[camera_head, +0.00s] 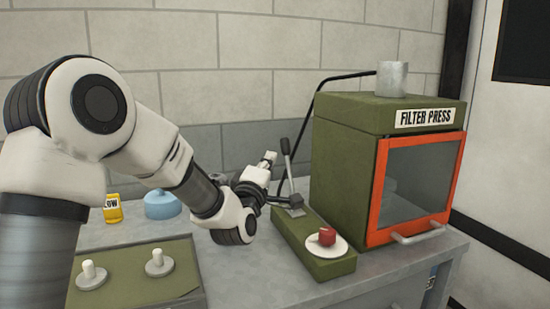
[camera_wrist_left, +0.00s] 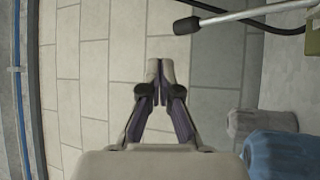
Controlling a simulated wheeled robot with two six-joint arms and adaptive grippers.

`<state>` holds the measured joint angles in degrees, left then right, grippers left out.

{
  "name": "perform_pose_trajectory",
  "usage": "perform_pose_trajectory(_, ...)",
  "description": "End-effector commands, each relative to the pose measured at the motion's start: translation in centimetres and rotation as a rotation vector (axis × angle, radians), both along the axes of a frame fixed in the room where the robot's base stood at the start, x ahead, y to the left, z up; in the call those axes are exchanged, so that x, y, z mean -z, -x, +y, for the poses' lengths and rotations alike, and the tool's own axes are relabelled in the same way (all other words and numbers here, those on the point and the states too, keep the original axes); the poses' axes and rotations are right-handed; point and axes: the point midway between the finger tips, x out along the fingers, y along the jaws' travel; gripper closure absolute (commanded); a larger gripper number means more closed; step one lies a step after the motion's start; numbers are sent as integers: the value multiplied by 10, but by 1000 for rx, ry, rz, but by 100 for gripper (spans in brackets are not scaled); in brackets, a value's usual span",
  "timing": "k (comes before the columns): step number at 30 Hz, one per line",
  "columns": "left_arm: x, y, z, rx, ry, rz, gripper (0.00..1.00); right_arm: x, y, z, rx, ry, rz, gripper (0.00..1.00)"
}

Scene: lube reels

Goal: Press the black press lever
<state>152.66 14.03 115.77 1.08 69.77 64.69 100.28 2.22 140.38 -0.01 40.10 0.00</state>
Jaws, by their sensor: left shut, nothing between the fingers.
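The black press lever (camera_head: 286,147) stands up from the green base beside the filter press, its dark knob on top of a thin metal shaft. In the left wrist view the lever's black tip (camera_wrist_left: 187,25) and grey shaft show at the upper right. My left gripper (camera_head: 268,157) is just left of the lever in the head view, fingers pointing up. It is shut and empty, and its fingertips (camera_wrist_left: 158,68) meet in the wrist view with a visible gap to the lever. Part of the arm's wrist hides the bench below. My right gripper does not show.
The green filter press (camera_head: 345,160) with an orange-framed window (camera_head: 420,185) stands at right. A red knob (camera_head: 327,236) sits on the green base in front. A blue container (camera_head: 162,204), a yellow can (camera_head: 112,210) and a green panel (camera_head: 135,272) with pale knobs are at left.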

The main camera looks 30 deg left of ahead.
Motion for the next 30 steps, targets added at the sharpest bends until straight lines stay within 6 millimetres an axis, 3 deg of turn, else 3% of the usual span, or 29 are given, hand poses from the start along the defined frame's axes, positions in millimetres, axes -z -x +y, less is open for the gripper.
perform_pose_trajectory(3,8,25,-6,2,0,2,100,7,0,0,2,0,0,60)
perform_pose_trajectory(9,11,47,-10,0,1,0,100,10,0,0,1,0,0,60)
perform_pose_trajectory(30,12,48,-10,0,0,0,100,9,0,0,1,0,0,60)
